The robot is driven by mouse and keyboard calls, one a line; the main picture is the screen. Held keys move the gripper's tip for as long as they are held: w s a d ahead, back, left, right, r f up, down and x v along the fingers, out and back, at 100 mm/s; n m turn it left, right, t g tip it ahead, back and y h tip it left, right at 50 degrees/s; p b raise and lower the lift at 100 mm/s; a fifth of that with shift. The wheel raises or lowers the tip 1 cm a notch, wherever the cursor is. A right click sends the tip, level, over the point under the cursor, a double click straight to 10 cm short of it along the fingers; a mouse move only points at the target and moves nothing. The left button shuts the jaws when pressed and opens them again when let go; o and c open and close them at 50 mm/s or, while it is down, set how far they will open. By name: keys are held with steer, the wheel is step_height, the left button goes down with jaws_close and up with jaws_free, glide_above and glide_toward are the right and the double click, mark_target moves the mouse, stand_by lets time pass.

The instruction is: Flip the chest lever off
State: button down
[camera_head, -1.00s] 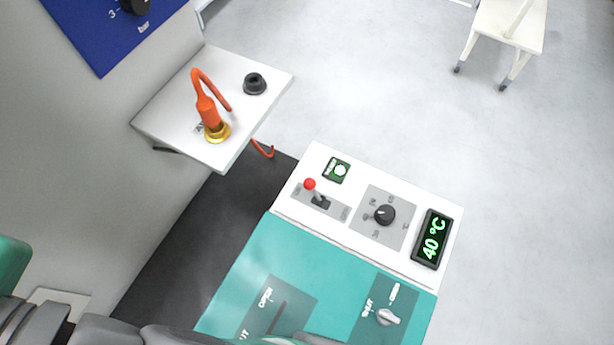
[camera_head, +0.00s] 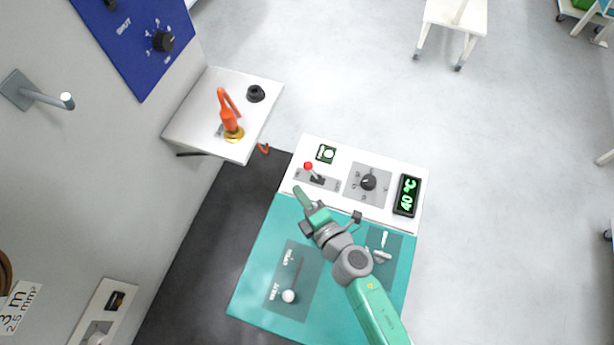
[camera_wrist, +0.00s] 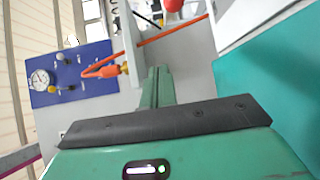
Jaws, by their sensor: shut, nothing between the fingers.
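The chest is a teal cabinet with a white control panel (camera_head: 335,205) at its far end. A small lever with a red ball knob (camera_head: 308,166) stands on a grey plate there, leaning to the left. The red knob also shows at the top edge of the wrist view (camera_wrist: 172,5). My gripper (camera_head: 298,190) is shut and empty. Its green fingertips are just on the near side of the red-knobbed lever, seemingly apart from it. In the wrist view the shut fingers (camera_wrist: 157,82) point towards the red knob. The labels beside this lever are too small to read.
The white panel also has a green-framed button (camera_head: 326,153), a black dial (camera_head: 368,182) and a 40 °C display (camera_head: 407,196). A white-knobbed slider (camera_head: 288,296) is on the teal face.

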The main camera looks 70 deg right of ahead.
mark_target(312, 172)
steer(key=shift+n+g+y, duration=0.3)
steer(key=shift+n, duration=0.1)
steer(key=s+f, duration=0.1)
steer(key=s+a+f, duration=0.1)
steer(key=f, duration=0.1)
steer(key=shift+s+a, duration=0.2)
steer(key=shift+s, duration=0.05)
steer(key=shift+d, duration=0.1)
steer(key=shift+w, duration=0.15)
steer(key=shift+w+d, duration=0.25)
steer(key=x, duration=0.8)
steer(key=shift+w+d+b, duration=0.3)
steer(key=shift+b, duration=0.1)
steer(key=shift+s+d+r+p, duration=0.15)
steer(key=shift+s+d+p, duration=0.25)
steer(key=shift+s+d, duration=0.25)
steer(key=shift+s+d+r+p, duration=0.15)
steer(key=shift+s+d+p, duration=0.3)
steer(key=shift+s, duration=0.35)
